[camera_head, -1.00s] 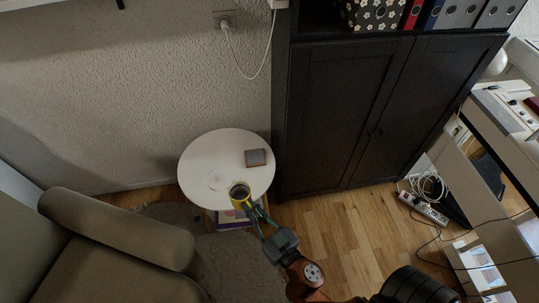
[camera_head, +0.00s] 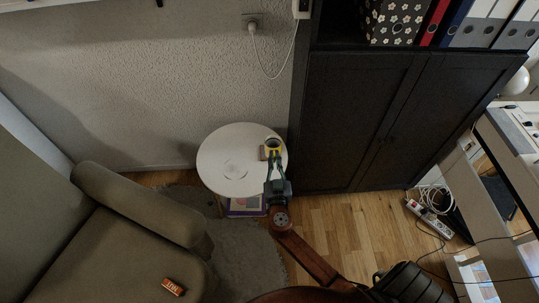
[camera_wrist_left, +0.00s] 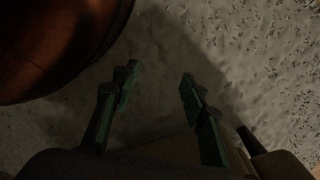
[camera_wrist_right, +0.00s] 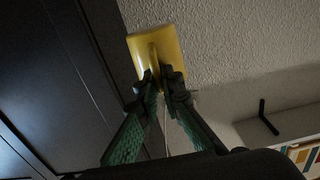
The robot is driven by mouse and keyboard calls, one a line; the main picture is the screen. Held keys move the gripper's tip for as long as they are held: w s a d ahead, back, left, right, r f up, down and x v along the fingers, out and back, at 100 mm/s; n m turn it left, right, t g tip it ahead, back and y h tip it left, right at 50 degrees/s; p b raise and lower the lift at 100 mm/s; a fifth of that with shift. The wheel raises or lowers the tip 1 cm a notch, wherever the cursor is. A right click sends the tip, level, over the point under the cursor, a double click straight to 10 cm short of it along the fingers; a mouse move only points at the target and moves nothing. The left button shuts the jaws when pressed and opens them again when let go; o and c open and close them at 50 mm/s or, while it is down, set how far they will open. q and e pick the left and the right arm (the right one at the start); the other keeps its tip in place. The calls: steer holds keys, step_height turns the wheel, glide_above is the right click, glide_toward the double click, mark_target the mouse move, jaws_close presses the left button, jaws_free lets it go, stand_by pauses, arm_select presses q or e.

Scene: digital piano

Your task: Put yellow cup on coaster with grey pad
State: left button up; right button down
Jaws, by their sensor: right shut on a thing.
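The yellow cup (camera_head: 272,150) is in my right gripper (camera_head: 274,161), above the right part of the round white table. The cup also shows between the fingertips in the right wrist view (camera_wrist_right: 168,48), with its handle between them. The coaster (camera_head: 262,153) shows only as a narrow strip just left of the cup; the cup and fingers hide the rest. I cannot tell whether the cup touches it. My left gripper (camera_wrist_left: 157,82) is open and empty in the left wrist view, and is not seen in the head view.
The white table (camera_head: 218,150) has a faint round ring-like thing (camera_head: 236,170) near its middle. A black cabinet (camera_head: 350,120) stands close on the right. A sofa (camera_head: 120,240) is at the lower left, with a small red box (camera_head: 173,287) on it.

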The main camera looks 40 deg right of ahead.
steer(key=w, duration=0.1)
steer(key=w+d+f, duration=0.1)
steer(key=w+f+b, duration=0.1)
steer(key=w, duration=0.1)
steer(key=shift+d+f, duration=0.1)
steer(key=shift+d, duration=0.3)
steer(key=w+f+b, duration=0.1)
steer(key=f, duration=0.2)
steer(key=w+d+f+b, duration=0.1)
steer(key=f, duration=0.1)
steer(key=w+d+f+b, duration=0.1)
steer(key=w+f, duration=0.1)
steer(key=f, duration=0.1)
steer(key=shift+f, duration=0.3)
arm_select(q)
steer(key=w+d+r, duration=0.1)
steer(key=w+r, duration=0.1)
steer(key=r, duration=0.5)
steer(key=w+d+r, duration=0.2)
steer(key=r, duration=0.4)
steer(key=shift+w+d+r+h, duration=0.25)
steer(key=shift+w+r+h, duration=0.1)
steer(key=shift+r+h, duration=0.05)
steer(key=shift+r+b, duration=0.2)
steer(key=shift+b, duration=0.15)
arm_select(e)
steer(key=c, duration=2.5)
jaws_free()
steer(key=o, duration=0.4)
